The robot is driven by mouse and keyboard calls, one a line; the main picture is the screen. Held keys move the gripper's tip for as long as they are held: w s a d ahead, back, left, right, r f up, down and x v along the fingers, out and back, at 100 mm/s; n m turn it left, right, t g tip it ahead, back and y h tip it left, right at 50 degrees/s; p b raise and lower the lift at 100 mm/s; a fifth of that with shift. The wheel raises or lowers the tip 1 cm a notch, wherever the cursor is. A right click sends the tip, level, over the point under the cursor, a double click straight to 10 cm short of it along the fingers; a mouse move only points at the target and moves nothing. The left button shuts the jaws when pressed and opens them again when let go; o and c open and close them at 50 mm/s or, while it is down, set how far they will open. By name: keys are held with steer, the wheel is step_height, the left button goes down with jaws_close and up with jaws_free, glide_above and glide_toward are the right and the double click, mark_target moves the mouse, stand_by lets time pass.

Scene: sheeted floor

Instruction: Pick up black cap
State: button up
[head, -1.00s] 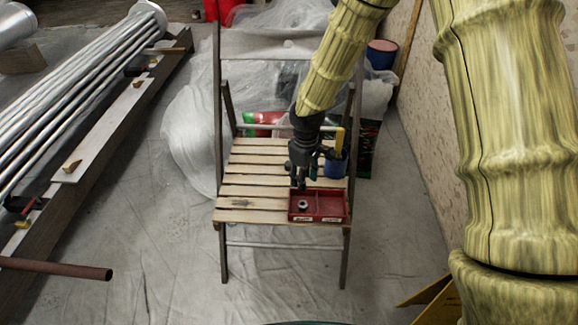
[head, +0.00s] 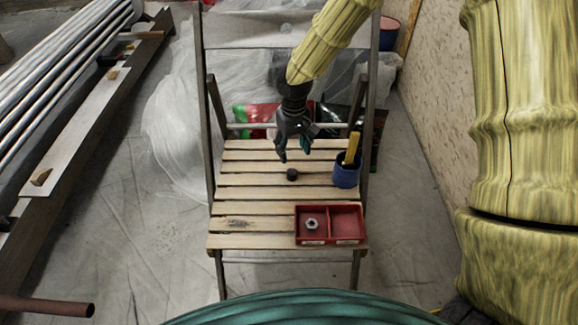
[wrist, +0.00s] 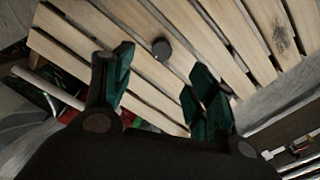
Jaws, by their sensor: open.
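The black cap (head: 292,174) is a small dark round piece on the wooden slats of the folding chair (head: 265,208), near the middle of the seat. It also shows in the wrist view (wrist: 161,48), beyond and between the fingertips. My gripper (head: 294,158) is above the seat, a little behind the cap in the head view. In the wrist view its green-padded fingers (wrist: 160,78) are spread apart with nothing between them, and they do not touch the cap.
A red two-compartment tray (head: 330,240) sits at the seat's front right, with a metal nut (head: 311,224) in its left compartment. A blue cup (head: 346,171) with a yellow-handled tool stands at the seat's right edge. The seat's left half is clear.

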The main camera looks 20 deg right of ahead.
glide_above(292, 171)
steer(key=f, duration=0.3)
steer(key=f+b, duration=0.1)
steer(key=f, duration=0.1)
steer(key=shift+s+d, duration=0.1)
steer(key=shift+d, duration=0.25)
steer(key=shift+a+f+b, duration=0.2)
steer(key=shift+f+b, duration=0.15)
steer(key=shift+f, duration=1.05)
steer(key=shift+a+f+b, duration=0.15)
steer(key=shift+f+b, duration=0.2)
steer(key=shift+f, duration=1)
steer(key=c, duration=1.2)
